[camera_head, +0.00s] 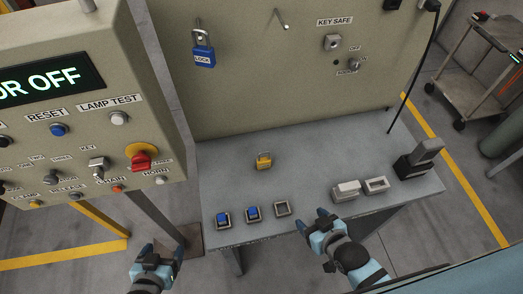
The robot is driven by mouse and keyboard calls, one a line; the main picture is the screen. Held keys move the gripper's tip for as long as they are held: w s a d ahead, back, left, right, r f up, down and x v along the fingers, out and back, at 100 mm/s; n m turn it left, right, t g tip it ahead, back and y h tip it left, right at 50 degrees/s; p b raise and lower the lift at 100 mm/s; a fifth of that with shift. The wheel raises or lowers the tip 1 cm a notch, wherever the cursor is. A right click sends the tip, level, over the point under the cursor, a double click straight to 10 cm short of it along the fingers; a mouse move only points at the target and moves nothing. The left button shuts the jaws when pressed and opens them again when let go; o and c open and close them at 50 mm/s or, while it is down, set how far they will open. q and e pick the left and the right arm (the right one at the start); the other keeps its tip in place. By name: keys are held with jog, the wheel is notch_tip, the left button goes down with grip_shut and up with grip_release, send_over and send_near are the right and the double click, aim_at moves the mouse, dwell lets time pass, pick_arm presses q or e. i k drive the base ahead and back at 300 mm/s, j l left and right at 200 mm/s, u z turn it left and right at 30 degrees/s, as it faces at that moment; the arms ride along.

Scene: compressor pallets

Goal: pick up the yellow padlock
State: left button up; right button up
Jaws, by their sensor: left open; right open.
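The yellow padlock (264,161) lies on the grey bench top (310,160), toward its back left, with its shackle pointing away from me. My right gripper (312,222) is open and empty at the bench's front edge, to the right of and nearer than the padlock, apart from it. My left gripper (164,250) is open and empty, low at the left, off the bench and below the control panel. A blue padlock (203,54) labelled LOCK hangs from a hook on the upright board.
The control panel (85,100) with knobs and buttons juts out at the left. Blue-topped sockets (253,213), an empty socket (282,208) and grey blocks (347,190) line the bench front. A dark upright device (418,160) stands at the right. The bench around the padlock is clear.

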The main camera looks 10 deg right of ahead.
aim_at(265, 162)
jog(key=j, duration=0.7)
jog(key=k+j+z, duration=0.15)
jog(key=j, duration=0.6)
jog(key=i, duration=0.05)
